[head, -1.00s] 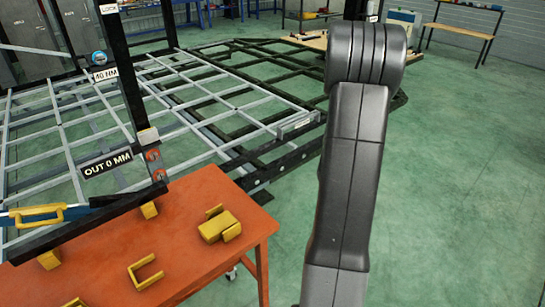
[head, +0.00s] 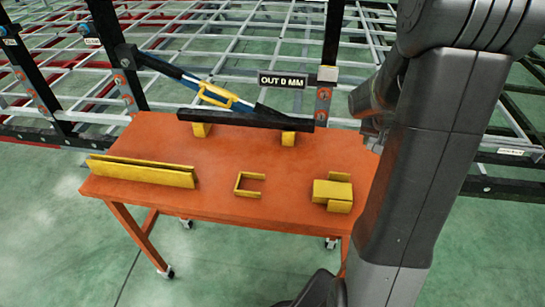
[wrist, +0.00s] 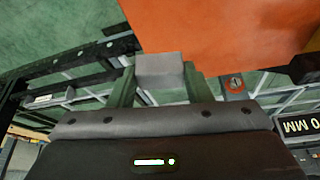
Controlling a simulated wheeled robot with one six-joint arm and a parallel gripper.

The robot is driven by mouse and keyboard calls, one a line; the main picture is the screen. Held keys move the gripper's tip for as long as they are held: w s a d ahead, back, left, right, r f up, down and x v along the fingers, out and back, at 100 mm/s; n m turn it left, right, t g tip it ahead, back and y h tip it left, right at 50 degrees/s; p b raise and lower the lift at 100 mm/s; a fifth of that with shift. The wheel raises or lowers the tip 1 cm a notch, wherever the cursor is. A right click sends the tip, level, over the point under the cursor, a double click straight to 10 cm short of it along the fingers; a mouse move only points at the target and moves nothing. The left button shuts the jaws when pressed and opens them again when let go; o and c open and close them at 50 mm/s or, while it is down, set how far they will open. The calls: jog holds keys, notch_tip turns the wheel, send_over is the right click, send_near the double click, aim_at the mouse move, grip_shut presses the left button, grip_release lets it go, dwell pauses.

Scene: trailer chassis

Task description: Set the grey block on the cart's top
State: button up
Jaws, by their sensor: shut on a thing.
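The grey block (wrist: 160,66) sits between the two fingers of my gripper (wrist: 159,82) in the wrist view, and the gripper is shut on it. The cart (head: 240,195) is an orange table on casters, whole but for its right end in the head view. In the wrist view the cart's orange top (wrist: 225,35) fills the upper right, beside the block. The height of the block over the top is hard to tell. In the head view my arm hides most of the gripper and the cart's right end.
On the cart lie a long yellow channel (head: 142,172), a yellow U-shaped bracket (head: 249,186) and a yellow block (head: 333,192). A black bar (head: 245,121) rests on yellow supports at the back. The chassis frame stands behind. Bare orange top lies between these pieces.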

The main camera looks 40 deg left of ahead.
aim_at(334, 160)
jog(key=s+a+r+n+y+b, duration=0.15)
jog(key=s+a+r, duration=0.25)
jog(key=s+a, duration=0.4)
jog(key=shift+n+h, duration=0.25)
jog(key=shift+n, duration=0.1)
jog(key=f, duration=0.3)
jog(key=w+f+b, duration=0.1)
jog(key=f, duration=0.6)
jog(key=shift+w+a+f, duration=0.3)
jog(key=shift+a, duration=0.05)
jog(key=shift+f+b, duration=0.15)
jog(key=shift+b, duration=0.25)
jog(key=o, duration=1)
jog(key=shift+o, duration=0.2)
jog(key=shift+s+r, duration=0.1)
jog(key=shift+r, duration=0.45)
jog(key=p+v, duration=0.1)
jog(key=v, duration=1)
jog(key=shift+r+g+p, duration=0.15)
jog(key=shift+g+p, duration=0.15)
